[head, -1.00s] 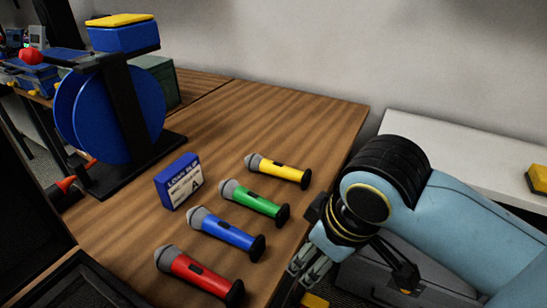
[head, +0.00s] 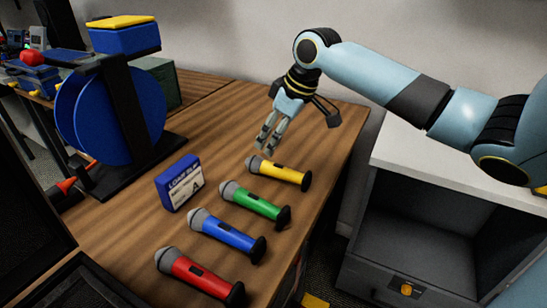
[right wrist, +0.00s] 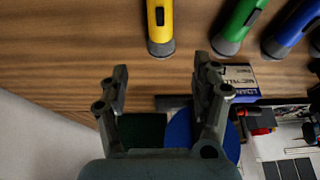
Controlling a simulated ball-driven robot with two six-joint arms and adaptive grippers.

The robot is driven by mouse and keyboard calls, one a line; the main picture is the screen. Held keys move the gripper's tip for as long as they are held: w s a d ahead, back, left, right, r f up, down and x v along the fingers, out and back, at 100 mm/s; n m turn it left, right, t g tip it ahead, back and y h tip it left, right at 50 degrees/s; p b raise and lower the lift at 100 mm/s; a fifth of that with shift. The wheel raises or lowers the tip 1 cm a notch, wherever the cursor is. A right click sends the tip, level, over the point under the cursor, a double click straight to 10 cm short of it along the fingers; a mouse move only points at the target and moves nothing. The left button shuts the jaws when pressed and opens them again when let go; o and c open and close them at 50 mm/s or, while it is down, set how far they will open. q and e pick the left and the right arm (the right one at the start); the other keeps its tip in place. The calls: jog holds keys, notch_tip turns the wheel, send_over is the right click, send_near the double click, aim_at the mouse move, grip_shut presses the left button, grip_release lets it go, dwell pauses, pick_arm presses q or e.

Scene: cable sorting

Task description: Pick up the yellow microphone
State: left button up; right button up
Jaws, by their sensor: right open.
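The yellow microphone (head: 284,174) lies on the wooden table at the far end of a row of microphones, its grey head toward the left. My right gripper (head: 266,146) is open and empty, above the table just behind the microphone's head. In the right wrist view, the yellow microphone (right wrist: 160,22) lies beyond the open fingers (right wrist: 160,72), its grey head end nearest them and apart from them. My left gripper is not in view.
Green (head: 255,202), blue (head: 227,234) and red (head: 199,274) microphones lie nearer in the row. A blue labelled box (head: 180,182) stands left of them. A blue reel (head: 120,115) on a black stand is farther left. A grey open drawer (head: 410,245) is at right.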

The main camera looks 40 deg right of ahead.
aim_at(261, 158)
jog(key=b+x, duration=0.1)
jog(key=x, duration=0.9)
jog(key=shift+w+a+r, duration=0.1)
jog(key=shift+c, duration=0.5)
jog(key=shift+r, duration=0.1)
grip_shut()
